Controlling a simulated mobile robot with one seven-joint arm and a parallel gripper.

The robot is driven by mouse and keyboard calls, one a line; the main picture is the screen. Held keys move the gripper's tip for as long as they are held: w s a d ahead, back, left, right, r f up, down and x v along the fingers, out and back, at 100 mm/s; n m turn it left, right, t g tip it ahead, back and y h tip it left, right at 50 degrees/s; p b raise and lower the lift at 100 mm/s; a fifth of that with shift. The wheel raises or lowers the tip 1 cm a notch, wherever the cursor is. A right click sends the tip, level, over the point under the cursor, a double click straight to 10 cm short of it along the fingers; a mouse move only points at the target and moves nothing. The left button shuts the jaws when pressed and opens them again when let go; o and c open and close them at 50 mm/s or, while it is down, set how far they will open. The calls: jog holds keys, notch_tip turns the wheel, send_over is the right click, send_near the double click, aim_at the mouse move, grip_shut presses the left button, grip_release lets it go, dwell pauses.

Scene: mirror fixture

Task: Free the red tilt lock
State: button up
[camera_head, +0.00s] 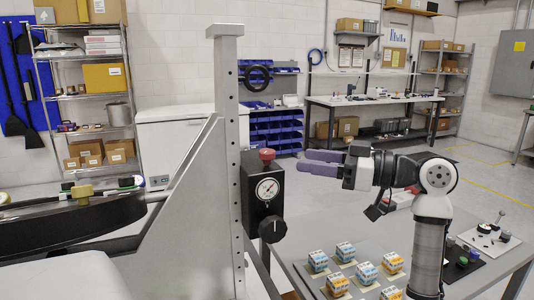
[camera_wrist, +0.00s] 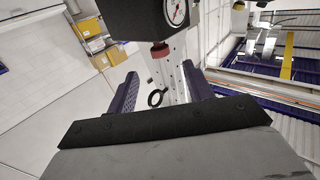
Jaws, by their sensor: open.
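The red tilt lock (camera_head: 266,154) is a red knob on top of a black box (camera_head: 262,195) with a round dial, fixed to a grey upright post. My gripper (camera_head: 304,162) is to the right of the knob at about its height, pointing left, with a gap between them in the picture. Its purple fingers are apart and empty. In the wrist view the red knob (camera_wrist: 160,50) shows below the black box, ahead of the gap between my fingers (camera_wrist: 160,84).
A black round knob (camera_head: 272,229) sits low on the box. A dark round mirror frame (camera_head: 75,215) lies at the left. A grey table (camera_head: 475,278) with several small patterned boxes stands below my arm.

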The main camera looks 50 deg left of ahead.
aim_at(267, 151)
jog(key=p+x, duration=0.3)
jog(key=x, duration=0.7)
jog(key=shift+a, duration=0.1)
jog(key=c, duration=1)
jog(key=shift+o, duration=0.2)
